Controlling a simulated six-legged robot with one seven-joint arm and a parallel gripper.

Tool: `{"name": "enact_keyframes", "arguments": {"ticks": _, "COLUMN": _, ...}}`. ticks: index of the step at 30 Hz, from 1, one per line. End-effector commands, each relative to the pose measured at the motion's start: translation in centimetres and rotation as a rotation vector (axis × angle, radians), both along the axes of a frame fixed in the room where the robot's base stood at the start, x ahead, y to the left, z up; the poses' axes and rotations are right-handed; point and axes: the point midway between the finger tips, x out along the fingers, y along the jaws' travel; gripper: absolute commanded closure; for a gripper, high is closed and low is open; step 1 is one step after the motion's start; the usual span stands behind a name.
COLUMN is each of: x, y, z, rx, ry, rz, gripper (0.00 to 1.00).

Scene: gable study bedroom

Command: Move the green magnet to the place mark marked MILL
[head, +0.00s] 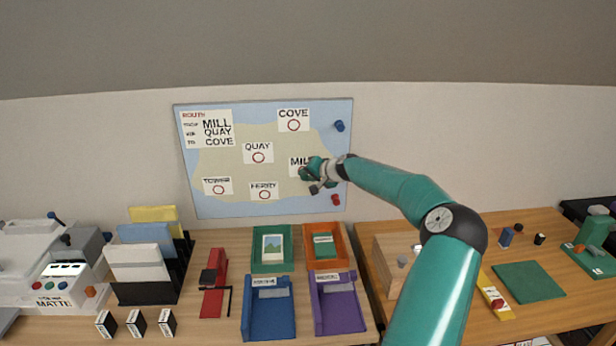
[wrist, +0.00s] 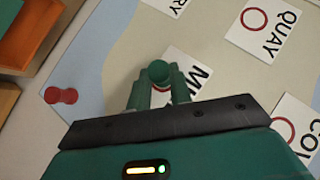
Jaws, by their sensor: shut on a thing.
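The green magnet (wrist: 158,71) is between the fingertips of my gripper (wrist: 158,88) in the wrist view, and the fingers are shut on it. In the head view my gripper (head: 312,172) is at the map board, over the right part of the MILL card (head: 295,161). The MILL card also shows in the wrist view (wrist: 199,76), partly covered by the fingers. I cannot tell whether the magnet touches the board.
The map board (head: 220,120) also bears QUAY (head: 257,147), COVE (head: 293,115), TOWER (head: 217,186) and FERRY (head: 264,190) cards. A blue magnet (head: 339,126) and a red magnet (head: 335,199) sit at its right edge. Trays (head: 268,315) stand on the desk below.

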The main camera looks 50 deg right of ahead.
Motion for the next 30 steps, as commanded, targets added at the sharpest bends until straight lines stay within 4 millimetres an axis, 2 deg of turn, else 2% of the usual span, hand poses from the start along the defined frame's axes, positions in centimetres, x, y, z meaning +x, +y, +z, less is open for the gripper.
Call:
{"name": "enact_keyframes", "arguments": {"ticks": 24, "x": 0.41, "y": -0.34, "z": -0.02, "rx": 0.0, "ry": 0.001, "rz": 0.001, "gripper": 0.92}}
{"name": "enact_keyframes", "arguments": {"ticks": 25, "x": 0.41, "y": -0.34, "z": -0.02, "rx": 0.0, "ry": 0.001, "rz": 0.001, "gripper": 0.78}}
{"name": "enact_keyframes", "arguments": {"ticks": 27, "x": 0.42, "y": -0.34, "z": -0.01, "rx": 0.0, "ry": 0.001, "rz": 0.001, "gripper": 0.64}}
{"name": "enact_keyframes", "arguments": {"ticks": 29, "x": 0.42, "y": -0.35, "z": -0.01, "rx": 0.0, "ry": 0.001, "rz": 0.001, "gripper": 0.54}}
{"name": "enact_keyframes", "arguments": {"ticks": 30, "x": 0.42, "y": -0.35, "z": -0.01, "rx": 0.0, "ry": 0.001, "rz": 0.001, "gripper": 0.54}}
